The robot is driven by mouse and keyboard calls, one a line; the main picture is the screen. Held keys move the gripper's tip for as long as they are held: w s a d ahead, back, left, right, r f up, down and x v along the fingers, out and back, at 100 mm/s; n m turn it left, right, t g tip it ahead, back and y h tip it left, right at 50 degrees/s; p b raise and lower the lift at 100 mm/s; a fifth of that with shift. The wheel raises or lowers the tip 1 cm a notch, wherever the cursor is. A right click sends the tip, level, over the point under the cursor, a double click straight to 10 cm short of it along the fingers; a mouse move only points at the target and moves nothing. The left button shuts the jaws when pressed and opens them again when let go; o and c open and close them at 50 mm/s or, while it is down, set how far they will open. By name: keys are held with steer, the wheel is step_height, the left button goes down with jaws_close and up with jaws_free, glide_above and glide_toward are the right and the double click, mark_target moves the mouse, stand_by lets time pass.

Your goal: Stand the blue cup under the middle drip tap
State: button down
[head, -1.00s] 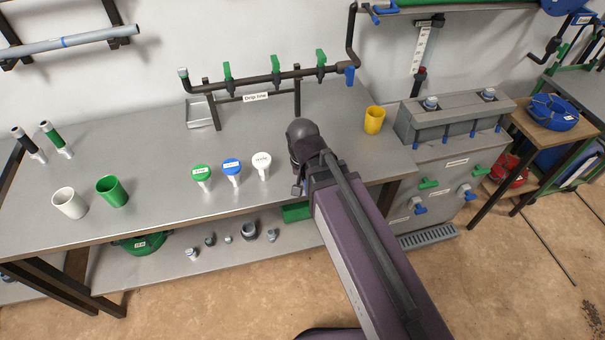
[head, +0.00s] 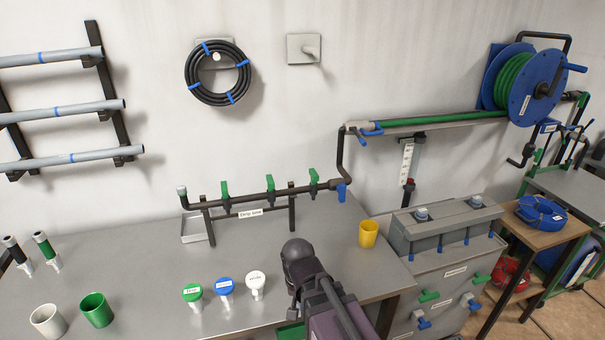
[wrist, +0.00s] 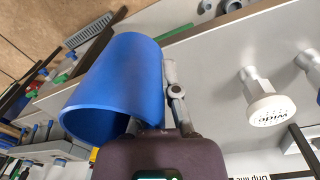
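The blue cup (wrist: 118,82) fills much of the wrist view, tilted in the picture with its open mouth toward the lower left. My gripper (wrist: 172,90) has one grey finger against the cup's right side; the other finger is hidden by the cup. It appears shut on the cup. In the head view my arm hides gripper and cup. The drip line (head: 240,200) stands at the back of the bench, with several parts along its dark pipe. Its middle drip tap (head: 270,184) has a green handle, between two other green-handled taps.
A yellow cup (head: 368,234) stands right of the drip line. White (head: 47,321) and green (head: 97,310) cups stand at front left. Green (head: 193,292), blue (head: 225,286) and white (head: 256,280) labelled heads stand in front of the line. A shallow tray (head: 196,230) lies beneath its left end.

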steer(key=shift+r+p, duration=0.6)
steer(key=shift+r, duration=0.25)
stand_by(0.3)
